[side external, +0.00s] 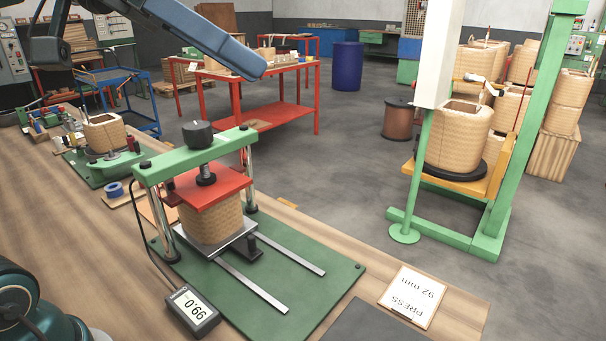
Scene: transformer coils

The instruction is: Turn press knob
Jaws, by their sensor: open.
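The press knob (197,134) is a dark round knob on top of the green crossbar (212,150) of a small press. Below it a red plate (207,185) rests on a tan woven coil (211,221), which stands on a grey metal plate. A gauge (193,310) in front of the press seems to read 99.0. A white card (413,296) reads "PRESS 92 mm", upside down in the picture. My blue arm link passes above and behind the knob, apart from it. My gripper cannot be made out in this view.
The press stands on a green base (320,289) with two metal rails, on a wooden bench (470,308). A winding fixture (104,140) with a coil stands at the left. A green frame (497,215) with a large coil stands at the right. The space above the knob is free.

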